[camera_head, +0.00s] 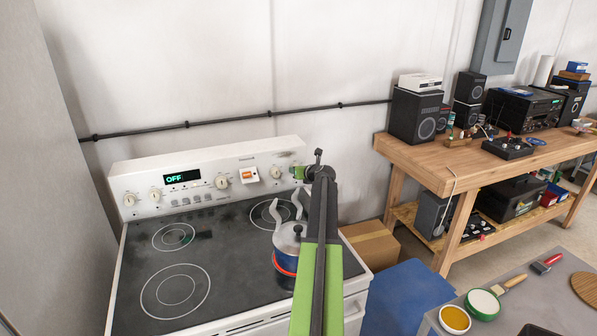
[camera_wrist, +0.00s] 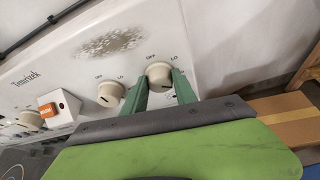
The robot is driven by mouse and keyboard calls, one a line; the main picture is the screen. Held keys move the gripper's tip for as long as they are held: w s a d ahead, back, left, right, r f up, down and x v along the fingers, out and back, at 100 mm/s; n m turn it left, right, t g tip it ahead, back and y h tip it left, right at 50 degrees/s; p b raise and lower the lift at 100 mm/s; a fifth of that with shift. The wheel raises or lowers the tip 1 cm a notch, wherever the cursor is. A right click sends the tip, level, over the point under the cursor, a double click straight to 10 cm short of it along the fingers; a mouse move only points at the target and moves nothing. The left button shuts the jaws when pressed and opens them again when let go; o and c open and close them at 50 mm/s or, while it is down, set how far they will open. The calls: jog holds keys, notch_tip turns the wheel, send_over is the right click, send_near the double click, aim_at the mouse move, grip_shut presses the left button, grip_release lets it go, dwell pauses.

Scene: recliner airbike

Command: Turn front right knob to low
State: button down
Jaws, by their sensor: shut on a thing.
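The white stove's back panel (camera_head: 150,180) carries several cream knobs and a display reading OFF. In the wrist view, the rightmost cream knob (camera_wrist: 159,72) has OFF and LO printed around its upper side. My gripper (camera_wrist: 160,82) has its green fingers on either side of this knob, shut on it. A second cream knob (camera_wrist: 110,93) sits just left of the fingers, apart from them. In the head view, my gripper (camera_head: 299,173) is at the panel's right end and my arm hides the knob there. The held knob's exact setting cannot be told.
A blue pot (camera_head: 285,262) with a grey lid stands on the right of the black cooktop (camera_head: 215,245), beside my arm. A cardboard box (camera_head: 370,245) and a wooden workbench (camera_head: 440,160) are right of the stove. A grey wall is close on the left.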

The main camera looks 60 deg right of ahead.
jog(key=shift+w+a+f+n+g+h+b, duration=0.15)
jog(key=shift+n+g+h+b, duration=0.65)
jog(key=shift+n, duration=0.8)
jog(key=shift+s+a+n+g+h+b, duration=0.1)
jog(key=shift+n+g+h+b, duration=0.25)
jog(key=shift+n+h, duration=1)
jog(key=shift+n, duration=0.35)
jog(key=c, duration=1)
grip_release()
jog(key=shift+w, duration=0.1)
jog(key=p+v, duration=0.5)
jog(key=v, duration=1.2)
jog(key=shift+s+r, duration=0.25)
